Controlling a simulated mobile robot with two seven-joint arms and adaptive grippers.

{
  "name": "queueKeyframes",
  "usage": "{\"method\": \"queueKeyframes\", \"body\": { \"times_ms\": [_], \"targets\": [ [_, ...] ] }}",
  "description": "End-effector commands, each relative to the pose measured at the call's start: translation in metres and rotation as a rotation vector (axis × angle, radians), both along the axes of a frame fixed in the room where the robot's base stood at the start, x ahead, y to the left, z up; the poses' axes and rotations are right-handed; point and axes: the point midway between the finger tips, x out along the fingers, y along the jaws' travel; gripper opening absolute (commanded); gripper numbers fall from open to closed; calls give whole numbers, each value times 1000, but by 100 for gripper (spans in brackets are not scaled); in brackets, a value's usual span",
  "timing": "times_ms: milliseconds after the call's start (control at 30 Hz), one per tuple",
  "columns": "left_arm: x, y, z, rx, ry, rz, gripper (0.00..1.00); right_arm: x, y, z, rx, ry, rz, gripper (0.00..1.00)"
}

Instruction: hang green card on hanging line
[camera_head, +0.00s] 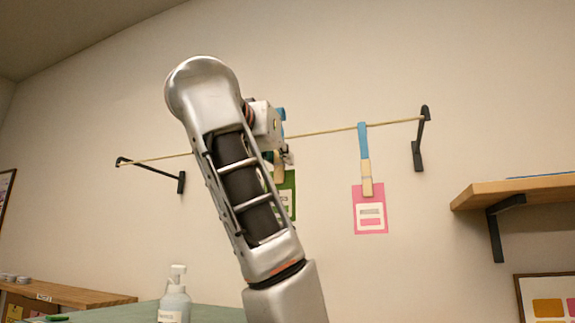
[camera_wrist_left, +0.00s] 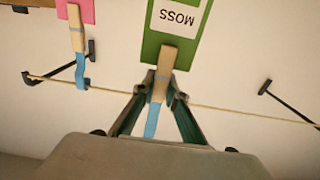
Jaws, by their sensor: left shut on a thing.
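The green card (camera_head: 288,194), labelled MOSS, is partly hidden behind my left arm in the head view. In the left wrist view the green card (camera_wrist_left: 188,40) shows upside down, held by a wooden clip (camera_wrist_left: 164,60) with a blue strap (camera_wrist_left: 152,120). My left gripper (camera_wrist_left: 162,84) is shut on this clip. In the head view my arm hides most of the gripper. The hanging line (camera_head: 330,131) runs close to the strap; I cannot tell whether the strap is hooked over it. My right gripper is in neither view.
A pink card (camera_head: 370,221) hangs from the line to the right by its own clip and blue strap. Black brackets (camera_head: 419,140) hold the line's ends. A wooden shelf (camera_head: 520,190) is at right. A pump bottle (camera_head: 175,297) stands on the green table at lower left.

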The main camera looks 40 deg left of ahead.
Motion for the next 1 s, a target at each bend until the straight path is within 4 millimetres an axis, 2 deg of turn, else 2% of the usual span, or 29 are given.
{"method": "queueKeyframes", "body": {
  "times_ms": [100,267,567,1000],
  "targets": [
    [-6,-1,6,0,0,-5,0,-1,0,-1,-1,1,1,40],
    [-2,1,6,0,2,-3,0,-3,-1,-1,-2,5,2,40],
    [18,6,6,-1,1,-2,0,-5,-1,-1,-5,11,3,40],
    [49,13,7,0,1,-2,0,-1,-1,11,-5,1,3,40]
  ]
}}
